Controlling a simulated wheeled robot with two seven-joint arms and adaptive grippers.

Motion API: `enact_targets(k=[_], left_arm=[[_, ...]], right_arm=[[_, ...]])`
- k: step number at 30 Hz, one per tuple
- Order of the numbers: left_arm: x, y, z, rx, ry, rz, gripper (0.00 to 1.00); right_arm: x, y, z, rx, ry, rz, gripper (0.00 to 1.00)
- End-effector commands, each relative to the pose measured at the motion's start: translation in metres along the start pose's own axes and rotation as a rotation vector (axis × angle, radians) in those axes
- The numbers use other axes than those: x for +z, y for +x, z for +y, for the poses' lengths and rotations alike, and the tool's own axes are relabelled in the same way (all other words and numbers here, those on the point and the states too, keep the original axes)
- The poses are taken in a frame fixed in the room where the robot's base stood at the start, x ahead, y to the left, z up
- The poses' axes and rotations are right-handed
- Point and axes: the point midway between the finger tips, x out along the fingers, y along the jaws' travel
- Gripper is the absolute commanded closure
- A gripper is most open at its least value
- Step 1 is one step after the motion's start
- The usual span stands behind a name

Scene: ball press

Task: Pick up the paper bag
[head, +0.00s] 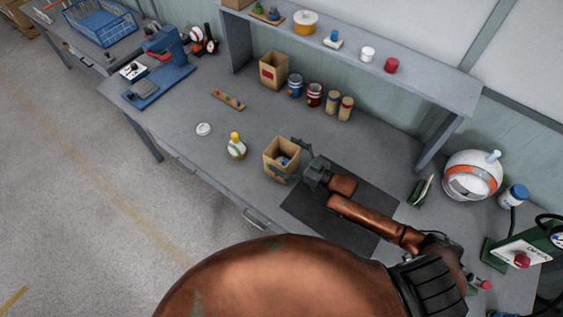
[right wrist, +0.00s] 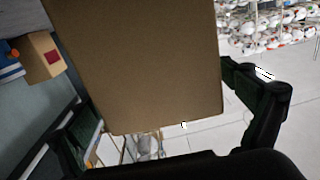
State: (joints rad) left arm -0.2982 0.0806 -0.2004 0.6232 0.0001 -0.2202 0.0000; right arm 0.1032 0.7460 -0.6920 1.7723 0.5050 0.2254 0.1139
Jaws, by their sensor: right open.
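An open-topped brown paper bag (head: 272,150) stands on the grey workbench, with something blue and white inside it. My right gripper (head: 287,158) is open at this bag, with one dark finger behind it and one in front. In the right wrist view the paper bag (right wrist: 140,65) fills the space between the spread fingers; I cannot tell whether they touch it. A second paper bag (head: 273,71) with a red label stands farther back, and it also shows in the right wrist view (right wrist: 44,58). My left gripper is not in view.
A dark mat (head: 325,218) lies under my right arm. A yellow-capped bottle (head: 236,147) and a white lid (head: 203,129) are left of the near bag. Several cans and jars (head: 314,95) stand behind, below a shelf (head: 420,80). A white-and-orange sphere (head: 472,175) is at right.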

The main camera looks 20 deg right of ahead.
Motion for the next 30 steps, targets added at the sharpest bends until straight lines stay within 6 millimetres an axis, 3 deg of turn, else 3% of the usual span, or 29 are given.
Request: enact_targets(k=[3, 9, 16, 30], left_arm=[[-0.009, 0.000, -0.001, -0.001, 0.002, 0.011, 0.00], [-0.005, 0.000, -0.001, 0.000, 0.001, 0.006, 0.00], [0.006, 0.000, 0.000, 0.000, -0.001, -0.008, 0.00], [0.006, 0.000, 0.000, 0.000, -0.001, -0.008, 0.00]], right_arm=[[0.001, 0.006, 0.000, 0.001, 0.002, -0.002, 0.04], [0.001, 0.006, 0.000, 0.000, 0.002, -0.002, 0.04], [0.001, 0.005, 0.000, 0.000, 0.002, -0.002, 0.20], [0.001, 0.005, 0.000, 0.000, 0.001, -0.001, 0.53]])
